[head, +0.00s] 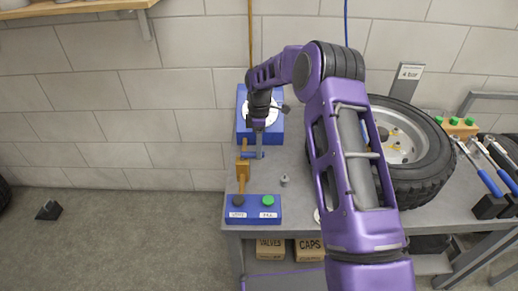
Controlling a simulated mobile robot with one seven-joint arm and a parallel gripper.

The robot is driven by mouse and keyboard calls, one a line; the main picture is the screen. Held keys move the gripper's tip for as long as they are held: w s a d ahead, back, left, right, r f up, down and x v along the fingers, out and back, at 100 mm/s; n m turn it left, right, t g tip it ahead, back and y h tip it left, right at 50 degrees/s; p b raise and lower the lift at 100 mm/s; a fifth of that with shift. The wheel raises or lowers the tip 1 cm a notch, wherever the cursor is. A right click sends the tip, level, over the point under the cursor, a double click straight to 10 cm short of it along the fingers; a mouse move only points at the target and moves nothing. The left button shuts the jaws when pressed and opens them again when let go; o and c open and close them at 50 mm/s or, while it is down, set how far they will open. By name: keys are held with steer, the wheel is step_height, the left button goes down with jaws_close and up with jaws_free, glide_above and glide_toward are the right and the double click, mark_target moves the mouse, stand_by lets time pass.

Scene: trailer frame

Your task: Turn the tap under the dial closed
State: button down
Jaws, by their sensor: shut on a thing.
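The dial (246,119), a white round face on a blue box (241,134), stands at the bench's back left against the wall. My arm partly covers it. The tap's blue handle (249,155) shows just below the box, lying roughly crosswise in the picture. My gripper (260,154) points down in front of the dial box and is shut on the tap handle. The fingertips and part of the tap are hard to make out at this size.
A brass block (242,172) with a hose and a blue panel (252,211) with a green button and a dark button are nearby. A small grey cap (284,181) stands on the bench (297,206). A wheel (432,150) lies to the right, behind my arm.

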steer(key=shift+w, duration=0.1)
steer(key=c, duration=0.7)
jaws_free()
steer(key=w+r+p, duration=0.2)
steer(key=w+r, duration=0.1)
steer(key=r, duration=1.4)
steer(key=shift+w, duration=0.15)
steer(key=shift+d, duration=0.1)
